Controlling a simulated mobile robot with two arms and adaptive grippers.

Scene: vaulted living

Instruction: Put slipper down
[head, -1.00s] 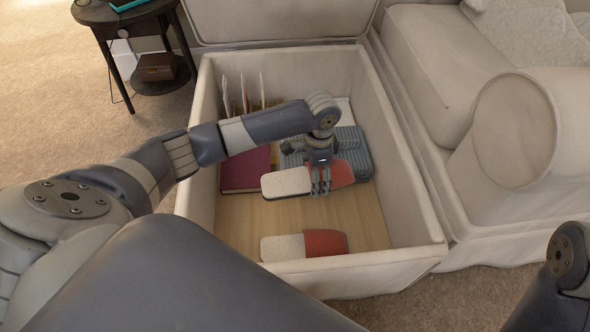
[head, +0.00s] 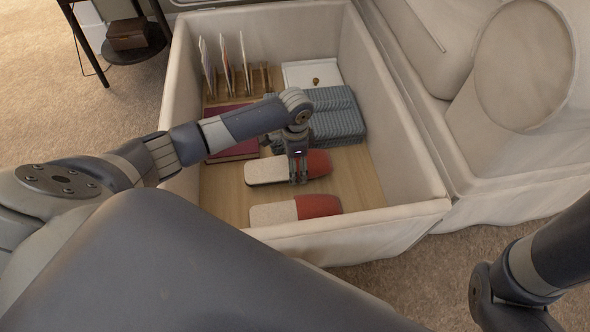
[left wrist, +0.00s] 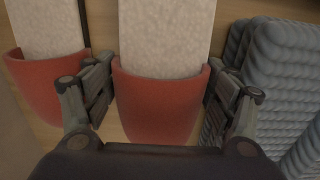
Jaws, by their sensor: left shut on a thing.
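My left gripper (head: 298,176) is shut on a slipper (head: 266,172) with a red toe and a pale, speckled sole, inside the cream storage ottoman (head: 418,210). In the left wrist view the fingers (left wrist: 160,100) sit on both sides of the red toe (left wrist: 158,104). The slipper is low, at or just above the wooden floor (head: 352,182); I cannot tell if it touches. A matching slipper (head: 296,209) lies beside it, nearer the front wall, roughly parallel. It also shows in the left wrist view (left wrist: 45,85). My right gripper is not in view.
A folded grey knit (head: 335,115) lies just behind the held slipper. A dark red book (head: 232,152), upright cards in a rack (head: 225,65) and a white box (head: 312,72) fill the back. Bare floor shows to the right of the slippers.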

